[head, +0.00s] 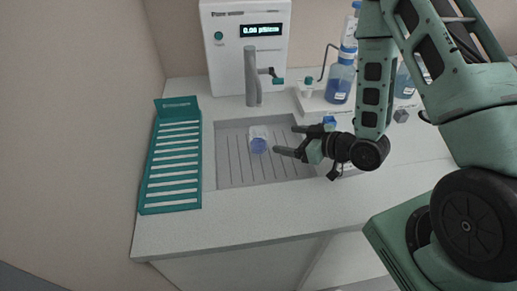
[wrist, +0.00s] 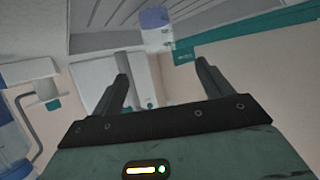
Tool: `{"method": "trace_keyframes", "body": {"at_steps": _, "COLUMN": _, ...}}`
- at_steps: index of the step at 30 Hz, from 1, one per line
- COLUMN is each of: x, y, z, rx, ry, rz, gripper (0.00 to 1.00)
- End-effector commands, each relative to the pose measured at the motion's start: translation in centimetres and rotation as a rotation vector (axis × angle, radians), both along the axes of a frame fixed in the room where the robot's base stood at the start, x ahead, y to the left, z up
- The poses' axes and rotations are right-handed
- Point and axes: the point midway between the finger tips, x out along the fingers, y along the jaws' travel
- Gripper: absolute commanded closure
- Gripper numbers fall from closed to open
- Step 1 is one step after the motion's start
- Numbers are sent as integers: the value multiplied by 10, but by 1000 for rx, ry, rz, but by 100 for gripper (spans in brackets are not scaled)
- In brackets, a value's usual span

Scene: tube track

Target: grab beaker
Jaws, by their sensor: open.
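A clear beaker (head: 258,141) with a blue-violet lower part is in the grey sink basin, near its middle. In the wrist view the beaker (wrist: 155,27) shows near the top centre, beyond the two fingertips. My gripper (head: 285,139) is open, its two dark fingers pointing left toward the beaker, with the beaker apart from them to the left. In the wrist view my gripper (wrist: 164,75) shows nothing held between its fingers.
A grey sink basin (head: 225,172) is set in the white counter (head: 230,228). A teal slotted rack (head: 172,157) stands at its left. Blue-liquid bottles (head: 339,82) stand at the right rear.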

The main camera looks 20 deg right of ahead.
Motion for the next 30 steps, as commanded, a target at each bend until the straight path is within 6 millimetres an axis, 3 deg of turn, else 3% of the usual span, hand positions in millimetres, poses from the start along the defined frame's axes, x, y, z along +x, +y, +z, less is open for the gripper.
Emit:
{"method": "trace_keyframes", "body": {"at_steps": 3, "x": 10, "y": 7, "z": -11, "rx": -1, "ry": -4, "rz": 1, "gripper": 22}}
{"method": "trace_keyframes", "body": {"at_steps": 30, "x": 68, "y": 46, "z": -32, "rx": 0, "ry": 1, "rz": 0, "gripper": 22}}
